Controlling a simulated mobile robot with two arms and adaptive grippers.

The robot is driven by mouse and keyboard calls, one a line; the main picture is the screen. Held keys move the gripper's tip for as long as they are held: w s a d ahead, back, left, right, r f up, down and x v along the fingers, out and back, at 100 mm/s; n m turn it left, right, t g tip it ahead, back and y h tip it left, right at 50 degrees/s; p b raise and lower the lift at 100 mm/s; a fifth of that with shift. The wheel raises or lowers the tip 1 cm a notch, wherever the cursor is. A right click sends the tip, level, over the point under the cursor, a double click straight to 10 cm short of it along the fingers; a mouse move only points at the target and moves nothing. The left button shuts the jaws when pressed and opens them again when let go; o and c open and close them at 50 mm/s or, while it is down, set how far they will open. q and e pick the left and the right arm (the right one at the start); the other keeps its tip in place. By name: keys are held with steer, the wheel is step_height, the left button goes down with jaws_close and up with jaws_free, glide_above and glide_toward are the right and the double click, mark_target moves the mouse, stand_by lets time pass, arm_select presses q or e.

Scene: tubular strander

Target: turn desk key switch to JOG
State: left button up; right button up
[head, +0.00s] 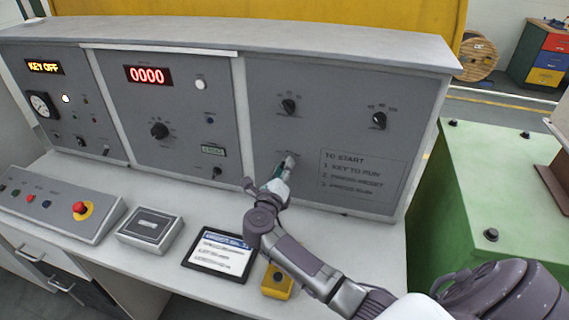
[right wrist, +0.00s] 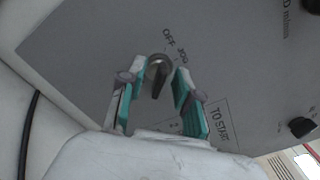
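The desk key switch (right wrist: 157,82) is a dark key in a round collar on the grey panel. In the right wrist view, "OFF" and "JOG" are printed beside it; the key's long part points toward the gripper, down in that view. My right gripper (right wrist: 160,72) is open, with its teal-padded fingers on either side of the key and gaps showing on both sides. In the head view my right gripper (head: 281,176) is at the panel, left of the "TO START" text, and largely hides the key. The left gripper is not in view.
A display (head: 44,67) at left reads "KEY OFF". Two black knobs (head: 289,106) (head: 379,120) sit above on the same panel. A green cabinet (head: 480,200) stands at right.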

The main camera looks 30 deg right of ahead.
steer(key=shift+w+d, duration=0.4)
steer(key=shift+d, duration=0.1)
jaws_close()
steer(key=shift+f+m+b, duration=0.25)
steer(key=shift+m+b, duration=0.35)
steer(key=shift+b, duration=0.15)
steer(key=m+b, duration=0.4)
steer(key=b, duration=0.1)
steer(key=shift+s, duration=0.1)
steer(key=shift+r+m+b, duration=0.15)
steer(key=shift+m+b, duration=1.75)
